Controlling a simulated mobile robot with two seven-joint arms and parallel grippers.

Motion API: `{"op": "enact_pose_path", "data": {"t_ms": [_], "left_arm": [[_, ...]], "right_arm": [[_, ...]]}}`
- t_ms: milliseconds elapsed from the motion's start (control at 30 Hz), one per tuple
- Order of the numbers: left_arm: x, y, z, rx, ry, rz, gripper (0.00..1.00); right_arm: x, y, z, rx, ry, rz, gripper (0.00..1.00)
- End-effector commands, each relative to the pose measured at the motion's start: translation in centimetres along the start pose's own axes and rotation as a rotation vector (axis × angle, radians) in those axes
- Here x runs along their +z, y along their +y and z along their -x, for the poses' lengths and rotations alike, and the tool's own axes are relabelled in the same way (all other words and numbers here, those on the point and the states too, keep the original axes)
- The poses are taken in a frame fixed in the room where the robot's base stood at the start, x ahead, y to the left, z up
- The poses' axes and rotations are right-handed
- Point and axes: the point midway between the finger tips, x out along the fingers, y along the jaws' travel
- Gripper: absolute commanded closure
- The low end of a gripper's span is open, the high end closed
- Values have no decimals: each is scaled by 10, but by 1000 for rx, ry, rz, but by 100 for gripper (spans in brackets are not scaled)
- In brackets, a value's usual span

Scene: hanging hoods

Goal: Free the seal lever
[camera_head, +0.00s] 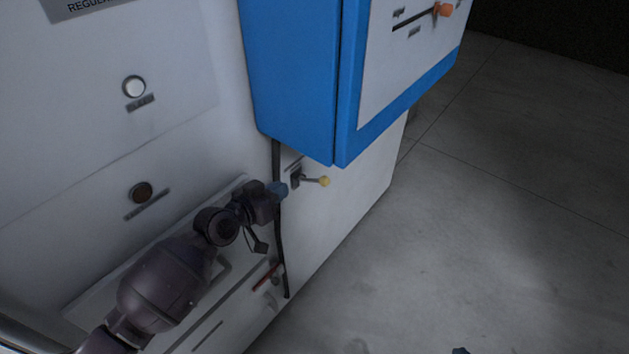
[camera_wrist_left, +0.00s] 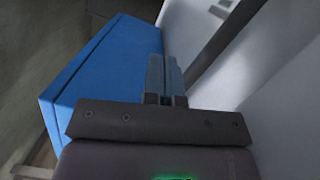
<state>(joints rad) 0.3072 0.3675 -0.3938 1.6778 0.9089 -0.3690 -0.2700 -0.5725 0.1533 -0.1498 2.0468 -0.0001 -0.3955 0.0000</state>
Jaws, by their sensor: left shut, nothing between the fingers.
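A small lever with a yellow knob (camera_head: 323,182) sticks out to the right from a dark mount on the white cabinet, just below the blue hood. No label I can read says whether this is the seal lever. My left gripper (camera_head: 279,190) is shut and empty, its blue-grey fingers left of the lever's mount, by a dark vertical strip. The gap between fingers and lever is hard to judge. In the left wrist view the closed fingers (camera_wrist_left: 165,78) point up the picture, and no yellow knob shows there.
The blue hood (camera_head: 292,75) overhangs the lever, with an orange knob (camera_head: 443,9) in a slot on its face. The dark strip (camera_head: 278,230) runs down the cabinet edge. A red bar (camera_head: 266,277) sits lower. Floor (camera_head: 470,240) at the right is clear.

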Motion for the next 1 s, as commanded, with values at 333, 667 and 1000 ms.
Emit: {"op": "enact_pose_path", "data": {"t_ms": [333, 667, 1000], "left_arm": [[1, 0, -56, 1, 0, 2, 100], [16, -1, -106, 0, -5, 5, 100], [29, 0, -122, 0, 0, 0, 100]], "right_arm": [[8, -4, -2, 0, -12, -12, 100], [13, -7, -11, -6, -18, -11, 100], [12, -5, -13, -11, -15, 6, 100]]}}
